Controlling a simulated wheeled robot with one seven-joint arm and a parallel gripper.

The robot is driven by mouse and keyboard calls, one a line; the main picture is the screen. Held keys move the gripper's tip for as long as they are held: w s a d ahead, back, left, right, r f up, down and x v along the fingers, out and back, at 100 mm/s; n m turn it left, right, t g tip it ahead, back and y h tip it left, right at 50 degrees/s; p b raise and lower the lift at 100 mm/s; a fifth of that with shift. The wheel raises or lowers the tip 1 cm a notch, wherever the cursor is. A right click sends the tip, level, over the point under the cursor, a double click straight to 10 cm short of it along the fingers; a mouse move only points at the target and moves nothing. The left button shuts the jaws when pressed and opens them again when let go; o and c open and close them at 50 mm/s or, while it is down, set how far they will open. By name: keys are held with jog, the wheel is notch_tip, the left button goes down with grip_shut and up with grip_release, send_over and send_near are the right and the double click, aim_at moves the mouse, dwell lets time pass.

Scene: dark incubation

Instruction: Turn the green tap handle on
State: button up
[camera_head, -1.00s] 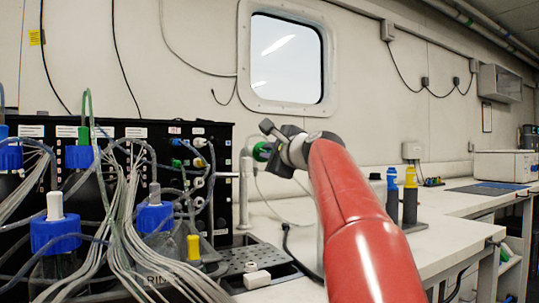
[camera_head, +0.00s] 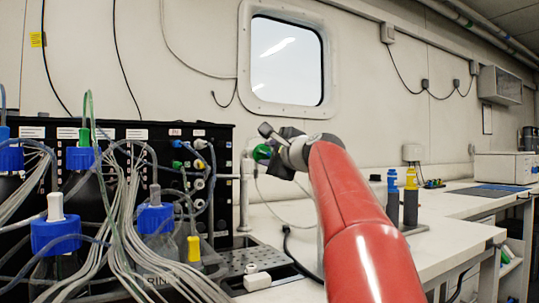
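The green tap handle (camera_head: 262,153) shows in the head view, just left of my gripper, above a pale vertical pipe (camera_head: 246,190). My gripper (camera_head: 268,143) is at the end of my red arm, close beside the handle. One dark finger shows above and to the right of the green part. The rest of the gripper is seen from behind and partly hides the handle's right side. I cannot tell whether the fingers touch the handle or how far apart they are.
A black panel (camera_head: 225,185) with tubes and blue-capped bottles (camera_head: 56,235) fills the left. A perforated dark tray (camera_head: 240,259) with a white block lies below the tap. Blue- and yellow-topped bottles (camera_head: 411,205) stand on the white bench right of my arm.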

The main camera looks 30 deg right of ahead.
jog(key=s+b, duration=0.2)
jog(key=s, duration=0.5)
jog(key=shift+s, duration=0.4)
jog(key=shift+s, duration=0.1)
